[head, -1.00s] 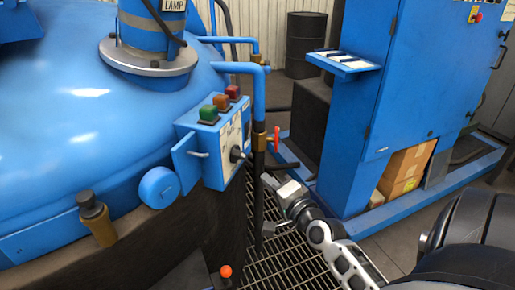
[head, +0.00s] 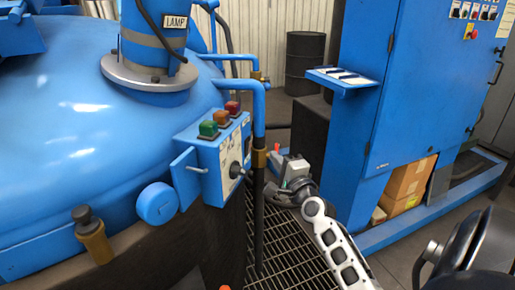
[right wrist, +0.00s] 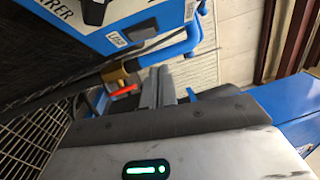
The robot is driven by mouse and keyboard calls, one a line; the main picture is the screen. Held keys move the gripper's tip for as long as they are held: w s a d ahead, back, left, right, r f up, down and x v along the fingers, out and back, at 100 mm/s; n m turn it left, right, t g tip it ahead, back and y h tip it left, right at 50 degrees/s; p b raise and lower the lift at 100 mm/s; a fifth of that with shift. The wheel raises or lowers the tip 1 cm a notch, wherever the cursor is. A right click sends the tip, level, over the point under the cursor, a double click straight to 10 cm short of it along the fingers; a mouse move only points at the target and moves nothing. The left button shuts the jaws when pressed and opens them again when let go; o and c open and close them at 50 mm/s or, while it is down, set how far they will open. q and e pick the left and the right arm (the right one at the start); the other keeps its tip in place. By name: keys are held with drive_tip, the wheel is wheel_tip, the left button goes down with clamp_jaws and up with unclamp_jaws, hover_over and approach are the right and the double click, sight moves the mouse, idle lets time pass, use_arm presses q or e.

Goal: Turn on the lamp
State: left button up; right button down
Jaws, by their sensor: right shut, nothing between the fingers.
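The blue column with the LAMP label (head: 176,22) rises from the blue vessel lid at the top left in the head view. No lit lamp shows. A blue control box (head: 212,165) with green, orange and red buttons (head: 221,116) and a black knob (head: 236,170) stands below it. Its lettered face (right wrist: 150,18) also shows in the right wrist view. My right gripper (head: 279,168) is to the right of the box, beyond the pipe, and apart from the knob. Its fingers (right wrist: 158,85) are shut and empty. My left gripper is out of view.
A red-handled valve (head: 277,148) on the blue pipe (head: 258,105) is close to my right gripper; its handle also shows in the right wrist view (right wrist: 125,89). A blue cabinet (head: 400,110) stands at the right. Floor grating (head: 285,250) lies below.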

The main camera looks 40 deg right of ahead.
sight(251, 141)
drive_tip(key=shift+w+a+r+p, duration=0.15)
drive_tip(key=shift+w, duration=1)
drive_tip(key=shift+w+a+r+p, duration=0.1)
drive_tip(key=shift+w+a, duration=0.1)
drive_tip(key=shift+w, duration=0.9)
drive_tip(key=shift+w+a+r+p, duration=0.15)
drive_tip(key=shift+w, duration=1)
drive_tip(key=shift+r, duration=0.1)
